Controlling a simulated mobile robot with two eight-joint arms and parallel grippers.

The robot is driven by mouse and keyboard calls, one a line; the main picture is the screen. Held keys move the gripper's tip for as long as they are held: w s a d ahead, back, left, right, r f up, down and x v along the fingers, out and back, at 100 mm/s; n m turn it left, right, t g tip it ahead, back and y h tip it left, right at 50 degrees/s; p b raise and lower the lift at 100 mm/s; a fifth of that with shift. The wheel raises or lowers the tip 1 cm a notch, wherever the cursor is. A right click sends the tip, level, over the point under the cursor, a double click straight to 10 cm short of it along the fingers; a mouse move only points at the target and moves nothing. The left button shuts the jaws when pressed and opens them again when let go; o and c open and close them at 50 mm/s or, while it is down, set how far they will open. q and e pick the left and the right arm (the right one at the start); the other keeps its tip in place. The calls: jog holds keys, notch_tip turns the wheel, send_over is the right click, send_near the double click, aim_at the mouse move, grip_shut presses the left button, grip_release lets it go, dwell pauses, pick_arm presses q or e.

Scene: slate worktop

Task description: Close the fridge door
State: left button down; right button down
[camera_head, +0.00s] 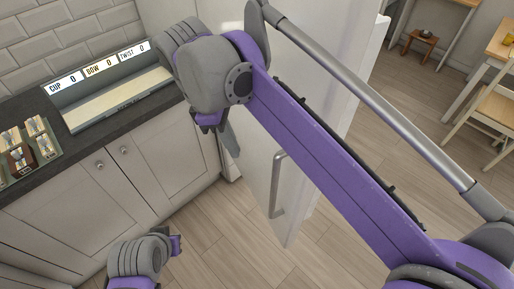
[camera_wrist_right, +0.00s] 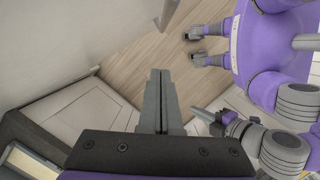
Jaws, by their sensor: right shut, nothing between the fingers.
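The white fridge door (camera_head: 298,200) stands open, jutting out over the wooden floor, with a vertical metal handle (camera_head: 277,185) on its face. My right arm crosses in front of it and hides much of its upper part. My right gripper (camera_head: 230,145) points down left of the handle, near the door's face; contact cannot be told. In the wrist view its fingers (camera_wrist_right: 159,80) are together and empty, with the handle (camera_wrist_right: 166,14) beyond them. My left gripper (camera_head: 176,244) is low, in front of the cabinets, its jaws unclear. The fridge's inside is hidden.
Light cabinets (camera_head: 125,165) under a dark worktop (camera_head: 90,138) stand left of the door. A labelled tray (camera_head: 115,112) and a box of small items (camera_head: 28,150) sit on top. The floor (camera_head: 225,245) before the door is clear. A chair (camera_head: 488,120) is far right.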

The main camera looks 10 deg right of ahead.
jog(key=s+d+f, duration=0.2)
jog(key=d+f, duration=0.4)
jog(key=f, duration=0.3)
jog(key=shift+f, duration=0.3)
jog(key=shift+d, duration=0.2)
